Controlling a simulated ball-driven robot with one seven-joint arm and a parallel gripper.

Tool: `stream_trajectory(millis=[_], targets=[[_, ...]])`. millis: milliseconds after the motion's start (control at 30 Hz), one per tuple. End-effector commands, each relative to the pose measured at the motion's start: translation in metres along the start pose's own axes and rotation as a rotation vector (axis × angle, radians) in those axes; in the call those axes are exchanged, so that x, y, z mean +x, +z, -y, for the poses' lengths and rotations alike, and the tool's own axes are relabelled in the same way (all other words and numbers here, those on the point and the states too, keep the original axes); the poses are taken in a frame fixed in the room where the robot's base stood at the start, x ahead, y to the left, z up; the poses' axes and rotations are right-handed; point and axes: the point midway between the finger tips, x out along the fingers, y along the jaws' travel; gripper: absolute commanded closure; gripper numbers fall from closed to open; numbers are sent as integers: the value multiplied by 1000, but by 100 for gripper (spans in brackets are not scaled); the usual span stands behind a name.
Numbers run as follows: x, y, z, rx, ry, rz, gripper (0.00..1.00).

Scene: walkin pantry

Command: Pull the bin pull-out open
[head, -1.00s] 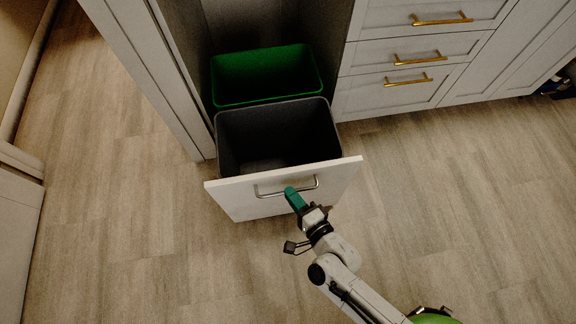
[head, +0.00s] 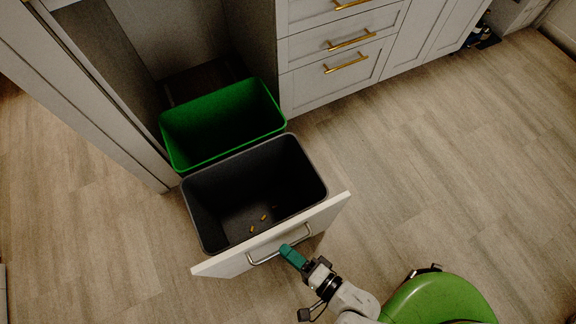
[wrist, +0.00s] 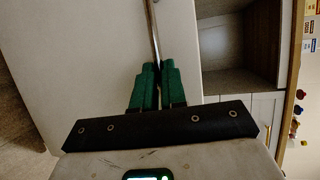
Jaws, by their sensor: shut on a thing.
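The bin pull-out has a white front panel (head: 318,217) and stands well out from its cabinet. It carries a grey bin (head: 222,190) at the front and a green bin (head: 190,128) behind it, both in view from above. A silver bar handle (head: 262,261) is on the panel's outer face. My gripper (head: 287,251) has teal fingers and is at the handle's right half. In the wrist view the fingers (wrist: 152,80) are closed around the handle bar (wrist: 151,28), with the white panel behind. The fingers hide the gripped part of the bar.
White drawers (head: 345,50) with gold handles stand to the right of the pull-out's cabinet. A tall cabinet side (head: 90,100) is at the left. Small orange pieces (head: 263,217) lie in the grey bin. The wood floor (head: 440,150) to the right is clear.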

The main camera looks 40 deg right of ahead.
Motion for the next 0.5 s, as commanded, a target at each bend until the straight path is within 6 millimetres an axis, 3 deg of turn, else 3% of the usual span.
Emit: stream_trajectory(millis=[233, 267, 500], targets=[[-1, 0, -2, 0, 4, 1, 100], [-1, 0, -2, 0, 4, 1, 88], [0, 0, -1, 0, 2, 1, 65]])
